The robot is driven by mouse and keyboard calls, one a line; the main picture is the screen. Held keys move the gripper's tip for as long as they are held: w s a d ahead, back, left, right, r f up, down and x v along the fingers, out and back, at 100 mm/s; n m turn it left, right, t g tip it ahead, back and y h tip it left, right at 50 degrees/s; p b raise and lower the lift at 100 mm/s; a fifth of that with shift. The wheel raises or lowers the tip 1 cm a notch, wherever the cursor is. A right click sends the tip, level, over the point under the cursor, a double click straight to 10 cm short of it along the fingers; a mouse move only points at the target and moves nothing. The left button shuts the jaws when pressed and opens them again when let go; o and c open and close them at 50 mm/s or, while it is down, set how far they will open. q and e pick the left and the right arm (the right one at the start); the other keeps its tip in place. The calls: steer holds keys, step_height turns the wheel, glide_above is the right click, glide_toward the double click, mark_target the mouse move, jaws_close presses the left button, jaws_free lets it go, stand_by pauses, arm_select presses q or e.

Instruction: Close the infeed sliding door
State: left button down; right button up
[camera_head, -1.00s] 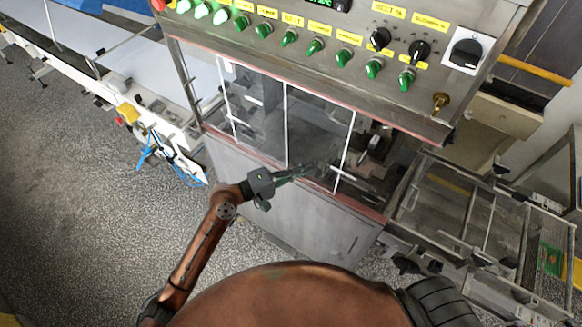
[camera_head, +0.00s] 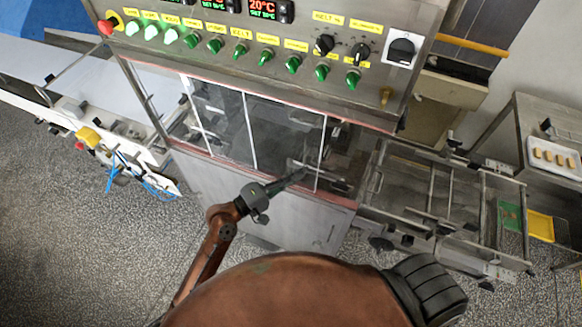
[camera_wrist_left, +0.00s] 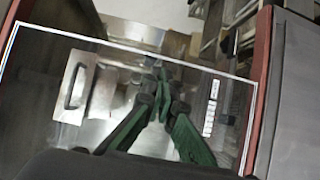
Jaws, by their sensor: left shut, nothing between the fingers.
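The infeed sliding door appears to be the clear, white-edged pane (camera_head: 285,128) on the front of the steel machine. An uncovered gap (camera_head: 346,150) shows to the right of its right edge. My left gripper (camera_head: 302,175) is shut and empty, its green fingertips in front of the lower right part of the pane. In the left wrist view the closed fingers (camera_wrist_left: 158,78) lie within a white-edged pane outline (camera_wrist_left: 135,47); whether they touch the pane cannot be told. A metal plate with a handle (camera_wrist_left: 76,86) shows at the left there. My right gripper is out of view.
A control panel with green knobs (camera_head: 263,55) and a red button (camera_head: 106,27) overhangs the pane. A wire-framed conveyor (camera_head: 425,185) extends right. A tray of small bars (camera_head: 555,157) rests on a side table. Speckled floor (camera_head: 60,220) is open at left.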

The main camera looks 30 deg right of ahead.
arm_select(q)
steer(key=s+d+p, duration=0.6)
steer(key=s+d, duration=0.4)
steer(key=s, duration=0.1)
steer(key=shift+s+d+r, duration=0.2)
steer(key=shift+s+d, duration=0.05)
steer(key=shift+s, duration=0.1)
steer(key=shift+a, duration=0.1)
steer(key=a+b, duration=0.3)
steer(key=a, duration=1)
steer(key=shift+w, duration=0.45)
steer(key=shift+w+f, duration=0.1)
steer(key=shift+f, duration=0.05)
